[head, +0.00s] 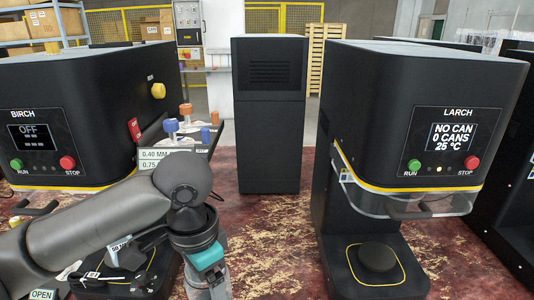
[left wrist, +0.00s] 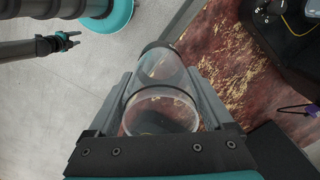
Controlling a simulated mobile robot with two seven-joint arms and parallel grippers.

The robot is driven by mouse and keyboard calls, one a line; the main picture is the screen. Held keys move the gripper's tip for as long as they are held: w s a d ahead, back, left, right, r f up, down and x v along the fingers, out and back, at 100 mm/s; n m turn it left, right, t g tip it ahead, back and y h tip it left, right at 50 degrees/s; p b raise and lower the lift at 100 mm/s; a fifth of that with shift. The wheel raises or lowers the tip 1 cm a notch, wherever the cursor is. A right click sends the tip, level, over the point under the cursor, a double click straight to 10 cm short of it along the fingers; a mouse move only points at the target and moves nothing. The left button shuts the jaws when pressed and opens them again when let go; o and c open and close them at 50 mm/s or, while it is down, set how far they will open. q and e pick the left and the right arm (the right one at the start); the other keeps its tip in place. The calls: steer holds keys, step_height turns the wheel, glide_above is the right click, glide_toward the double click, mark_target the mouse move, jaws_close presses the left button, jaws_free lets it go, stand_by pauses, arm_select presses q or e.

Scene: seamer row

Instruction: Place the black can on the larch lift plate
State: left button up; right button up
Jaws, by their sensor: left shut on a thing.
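My left gripper (left wrist: 160,78) is shut on a clear, see-through cylindrical can (left wrist: 162,108), with one finger on each side of it. The can has a dark rim at its far end. In the head view my left gripper (head: 217,285) points down at the bottom edge, left of the Larch machine, and the can is not clear there. The Larch lift plate (head: 378,257) is a black round disc, bare, under the raised clear guard. I see no plainly black can. My right gripper (left wrist: 74,40) is small at the upper left of the left wrist view, empty, its fingers apart.
The Larch machine (head: 430,110) shows "NO CAN, 0 CANS". Its clear guard with a handle (head: 410,207) hangs above the plate. The Birch machine (head: 70,110) stands left, reading "OFF". A black cabinet (head: 270,120) stands behind.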

arm_select(q)
steer(key=s+a+r+n, duration=0.1)
steer(key=a+n, duration=0.4)
steer(key=n, duration=0.4)
steer(key=shift+s+a+r+n, duration=0.2)
steer(key=shift+a+r+n, duration=0.1)
steer(key=shift+a+r, duration=0.05)
steer(key=shift+f, duration=0.1)
